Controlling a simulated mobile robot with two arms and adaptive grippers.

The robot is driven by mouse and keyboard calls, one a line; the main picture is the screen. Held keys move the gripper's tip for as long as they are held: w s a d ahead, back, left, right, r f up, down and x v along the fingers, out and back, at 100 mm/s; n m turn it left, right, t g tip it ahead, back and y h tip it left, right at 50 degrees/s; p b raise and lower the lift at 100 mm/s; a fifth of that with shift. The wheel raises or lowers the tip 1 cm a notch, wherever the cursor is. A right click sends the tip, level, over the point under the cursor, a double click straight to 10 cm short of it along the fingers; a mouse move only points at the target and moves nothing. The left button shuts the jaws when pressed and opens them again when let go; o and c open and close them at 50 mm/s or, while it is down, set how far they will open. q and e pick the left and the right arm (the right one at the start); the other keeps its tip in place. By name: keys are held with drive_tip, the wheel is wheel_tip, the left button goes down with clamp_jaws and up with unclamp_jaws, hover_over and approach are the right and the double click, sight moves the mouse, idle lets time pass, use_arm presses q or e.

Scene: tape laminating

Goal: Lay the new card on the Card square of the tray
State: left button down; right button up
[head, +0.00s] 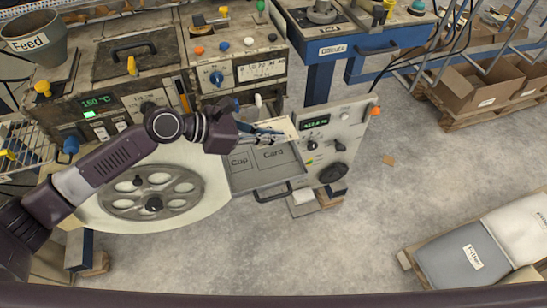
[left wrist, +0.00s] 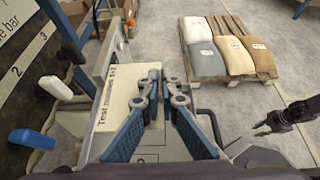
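My left gripper (head: 284,134) is shut on a cream card (head: 289,126) above the back of the grey tray (head: 240,180). My right gripper (left wrist: 262,128) shows only in the left wrist view, off to the right, and looks open and empty.
A panel with a green display (head: 315,123) and knobs stands right of the tray. A round slotted wheel (head: 150,193) lies to the left. The machine with dials (head: 240,72) rises behind. The floor (head: 400,210) to the right is mostly clear.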

sight(273, 166)
use_arm(q)
wheel_tip(273, 166, down, 10)
drive_tip(key=shift+r+b, duration=0.25)
drive_tip(key=shift+b, duration=0.3)
drive_tip(key=c, duration=2.2)
unclamp_jaws()
drive_tip(key=shift+f, duration=0.1)
drive_tip(key=shift+o, duration=0.2)
drive_tip(key=shift+r, duration=0.25)
drive_tip(key=b+v, duration=0.1)
drive_tip(key=v, duration=1)
drive_tip(key=shift+s+a, duration=0.1)
drive_tip(key=shift+a, duration=0.15)
drive_tip(key=shift+a+r, duration=0.15)
drive_tip(key=shift+a, duration=0.05)
